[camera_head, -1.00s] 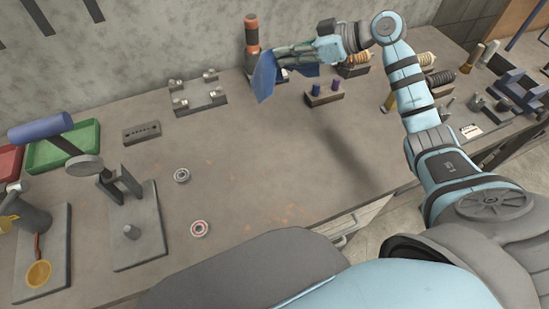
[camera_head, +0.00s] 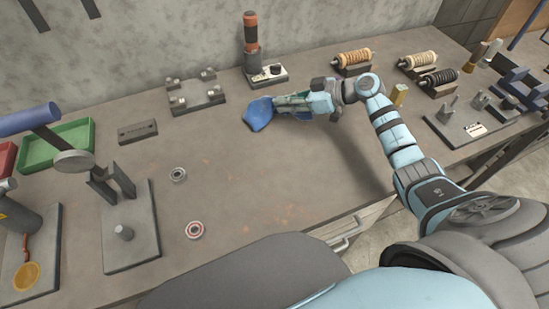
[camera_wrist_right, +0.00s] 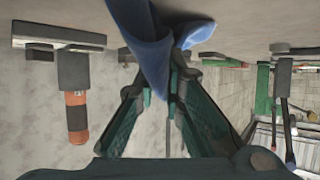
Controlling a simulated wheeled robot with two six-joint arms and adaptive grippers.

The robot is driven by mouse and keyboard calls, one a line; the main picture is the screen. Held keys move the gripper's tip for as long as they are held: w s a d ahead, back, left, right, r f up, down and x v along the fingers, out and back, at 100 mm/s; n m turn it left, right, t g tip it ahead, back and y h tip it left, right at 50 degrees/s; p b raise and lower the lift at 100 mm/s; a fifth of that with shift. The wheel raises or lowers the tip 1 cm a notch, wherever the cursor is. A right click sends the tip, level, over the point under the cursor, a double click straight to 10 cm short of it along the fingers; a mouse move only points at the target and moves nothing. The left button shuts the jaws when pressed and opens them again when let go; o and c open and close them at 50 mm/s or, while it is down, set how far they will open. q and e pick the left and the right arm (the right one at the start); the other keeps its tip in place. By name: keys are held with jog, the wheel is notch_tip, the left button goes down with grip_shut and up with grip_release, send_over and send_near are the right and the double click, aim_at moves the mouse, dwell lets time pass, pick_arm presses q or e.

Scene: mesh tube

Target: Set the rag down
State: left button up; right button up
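The blue rag (camera_head: 259,113) is at the fingertips of my right gripper (camera_head: 282,104), low over the back middle of the workbench (camera_head: 270,180). In the right wrist view the rag (camera_wrist_right: 150,45) hangs between the two converging dark fingers (camera_wrist_right: 172,92), which are shut on it. The rag's lower part is close to the bench top; I cannot tell how much of it touches. My left gripper is not in view.
Two bearing rings (camera_head: 194,230) lie in front. The middle of the bench is clear.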

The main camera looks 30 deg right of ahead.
jog(key=o, duration=0.9)
jog(key=v, duration=1.2)
jog(key=shift+w+r, duration=0.1)
